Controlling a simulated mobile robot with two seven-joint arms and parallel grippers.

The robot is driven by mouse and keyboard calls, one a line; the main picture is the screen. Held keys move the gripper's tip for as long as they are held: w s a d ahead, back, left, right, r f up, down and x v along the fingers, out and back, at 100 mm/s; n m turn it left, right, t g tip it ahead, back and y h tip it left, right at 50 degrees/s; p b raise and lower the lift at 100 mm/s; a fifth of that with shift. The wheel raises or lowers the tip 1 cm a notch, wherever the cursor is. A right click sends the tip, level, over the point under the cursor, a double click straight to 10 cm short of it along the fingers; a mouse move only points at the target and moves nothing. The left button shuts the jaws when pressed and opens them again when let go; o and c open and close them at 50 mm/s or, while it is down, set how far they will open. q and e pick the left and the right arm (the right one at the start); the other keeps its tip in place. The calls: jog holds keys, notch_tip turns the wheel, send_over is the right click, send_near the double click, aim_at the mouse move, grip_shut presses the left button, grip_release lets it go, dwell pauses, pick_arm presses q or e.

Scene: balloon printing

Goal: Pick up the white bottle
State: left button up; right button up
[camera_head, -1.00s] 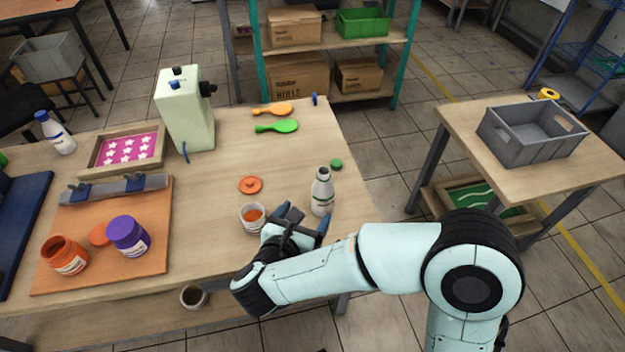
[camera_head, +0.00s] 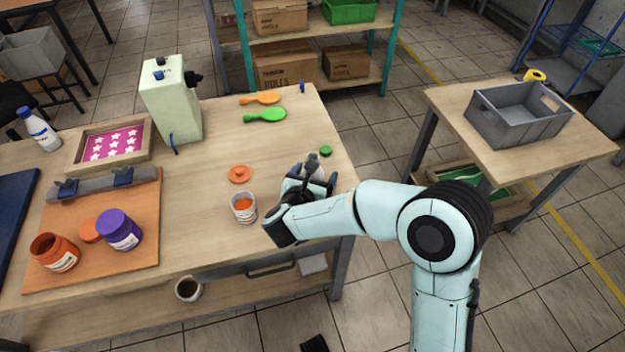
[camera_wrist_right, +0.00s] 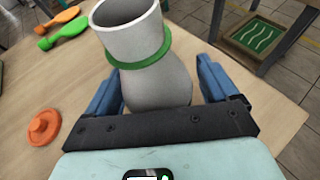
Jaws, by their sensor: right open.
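The white bottle (camera_head: 313,162) stands uncapped near the table's right edge, mostly hidden behind my right gripper in the head view. In the right wrist view the bottle (camera_wrist_right: 150,75) shows its open mouth and a green ring around its neck. My right gripper (camera_head: 314,178) is open, with its blue fingers on either side of the bottle's body. In the wrist view the right gripper (camera_wrist_right: 160,88) shows a gap beside its right finger; contact at the left finger is unclear. My left gripper is out of view.
A white cup with orange contents (camera_head: 243,208) and an orange lid (camera_head: 239,174) are left of my right gripper. Green (camera_head: 265,115) and orange (camera_head: 260,98) paddles lie farther back. Another white bottle, blue-capped (camera_head: 38,130), stands far left. A grey crate (camera_head: 518,115) sits on the right-hand table.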

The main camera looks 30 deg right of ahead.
jog(key=c, duration=1.2)
jog(key=shift+r, duration=0.15)
